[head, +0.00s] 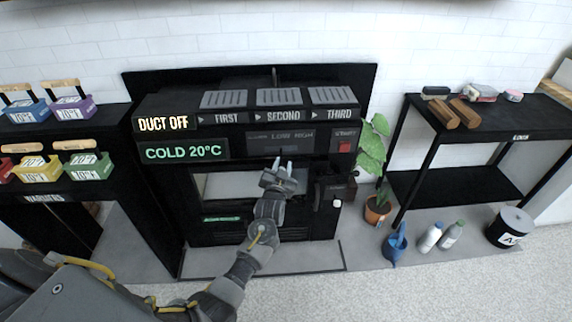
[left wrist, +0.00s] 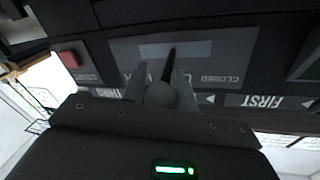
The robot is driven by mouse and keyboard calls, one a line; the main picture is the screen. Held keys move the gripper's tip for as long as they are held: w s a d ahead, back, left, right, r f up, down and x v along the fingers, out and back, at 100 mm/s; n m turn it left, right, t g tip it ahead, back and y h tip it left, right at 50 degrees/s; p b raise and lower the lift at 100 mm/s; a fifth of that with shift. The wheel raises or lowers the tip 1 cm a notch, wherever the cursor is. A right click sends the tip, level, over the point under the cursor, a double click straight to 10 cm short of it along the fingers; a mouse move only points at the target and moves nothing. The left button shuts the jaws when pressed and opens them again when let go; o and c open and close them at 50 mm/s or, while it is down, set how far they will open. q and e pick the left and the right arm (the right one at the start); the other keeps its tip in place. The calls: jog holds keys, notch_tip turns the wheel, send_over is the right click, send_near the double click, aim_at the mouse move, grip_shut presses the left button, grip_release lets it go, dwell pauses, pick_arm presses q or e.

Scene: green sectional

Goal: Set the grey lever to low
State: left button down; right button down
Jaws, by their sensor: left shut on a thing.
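The grey lever (left wrist: 162,94) shows in the left wrist view as a round grey knob on a dark stem, in front of a grey panel (left wrist: 230,45). The panel's words appear upside down there; CLOSED is at the right, and the middle word is partly hidden by the lever and fingers. The stem stands near the middle of the light slot (left wrist: 152,49); its exact setting is hard to tell. My left gripper (left wrist: 160,85) is shut on the knob. In the head view my left gripper (head: 281,166) is just below the LOW HIGH panel (head: 262,141). My right gripper is not in view.
The black unit bears lit signs DUCT OFF (head: 163,124) and COLD 20°C (head: 184,152), and a red button (head: 344,146). A black shelf with handled boxes (head: 72,105) stands left. A black table (head: 510,118), plant (head: 377,210) and bottles (head: 430,237) stand right.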

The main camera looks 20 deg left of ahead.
pick_arm(q)
jog(key=shift+d, duration=0.15)
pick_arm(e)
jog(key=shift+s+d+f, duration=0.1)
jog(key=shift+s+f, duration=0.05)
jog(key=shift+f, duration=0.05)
pick_arm(q)
jog(key=c, duration=1.1)
grip_release()
jog(key=shift+w, duration=0.1)
jog(key=shift+c, duration=0.2)
jog(key=shift+s, duration=0.2)
jog(key=p+v, duration=0.1)
jog(key=v, duration=0.9)
jog(key=shift+s, duration=0.25)
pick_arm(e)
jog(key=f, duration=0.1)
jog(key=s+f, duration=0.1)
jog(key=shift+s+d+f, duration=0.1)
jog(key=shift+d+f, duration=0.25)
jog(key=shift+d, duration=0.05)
